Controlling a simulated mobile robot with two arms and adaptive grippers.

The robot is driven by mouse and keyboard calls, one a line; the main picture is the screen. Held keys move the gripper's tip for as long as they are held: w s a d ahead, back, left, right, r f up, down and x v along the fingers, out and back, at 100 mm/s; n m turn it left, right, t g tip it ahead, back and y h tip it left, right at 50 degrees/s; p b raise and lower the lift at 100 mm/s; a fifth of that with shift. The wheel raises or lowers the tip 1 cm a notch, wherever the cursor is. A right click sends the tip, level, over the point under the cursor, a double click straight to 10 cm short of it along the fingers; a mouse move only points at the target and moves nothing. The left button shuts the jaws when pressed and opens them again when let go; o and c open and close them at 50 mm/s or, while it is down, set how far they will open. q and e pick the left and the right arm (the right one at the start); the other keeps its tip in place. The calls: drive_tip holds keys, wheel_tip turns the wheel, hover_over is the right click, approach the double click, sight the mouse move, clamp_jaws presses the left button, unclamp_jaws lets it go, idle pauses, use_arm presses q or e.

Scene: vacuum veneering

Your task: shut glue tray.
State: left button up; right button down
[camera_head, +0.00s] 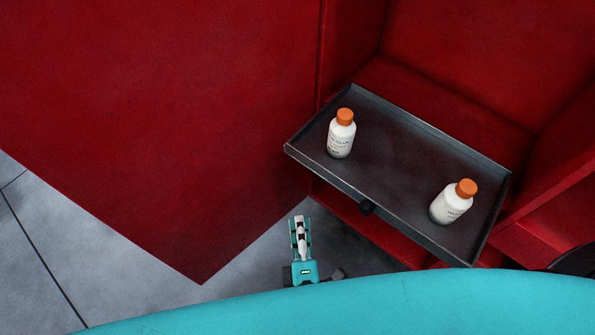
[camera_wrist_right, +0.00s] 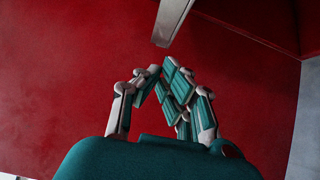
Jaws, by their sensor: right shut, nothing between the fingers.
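The glue tray (camera_head: 405,165) is a dark metal tray that sticks out of a red cabinet, pulled open. A small dark knob (camera_head: 367,207) is on its front face. One white glue bottle with an orange cap (camera_head: 341,138) stands at its left end, and another (camera_head: 451,204) stands towards its right front. My right gripper (camera_head: 300,222) is left of and in front of the tray's front face, apart from the knob. In the right wrist view its fingers (camera_wrist_right: 166,76) are together with nothing between them. My left gripper is not in view.
A large red panel (camera_head: 165,110) fills the left, and red cabinet walls (camera_head: 480,50) surround the tray's back and right. Grey floor (camera_head: 50,245) is clear at lower left. A pale bar (camera_wrist_right: 172,20) is above the fingers in the wrist view; I cannot tell what it is.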

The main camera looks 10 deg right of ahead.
drive_tip(key=w, duration=0.5)
approach(304, 160)
drive_tip(key=w+a, duration=0.3)
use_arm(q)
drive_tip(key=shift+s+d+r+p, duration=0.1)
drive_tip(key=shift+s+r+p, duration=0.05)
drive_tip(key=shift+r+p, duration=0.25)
use_arm(e)
drive_tip(key=shift+w+d, duration=0.5)
drive_tip(key=shift+d, duration=0.4)
drive_tip(key=shift+w+d, duration=0.5)
drive_tip(key=shift+d, duration=0.4)
drive_tip(key=shift+r, duration=0.1)
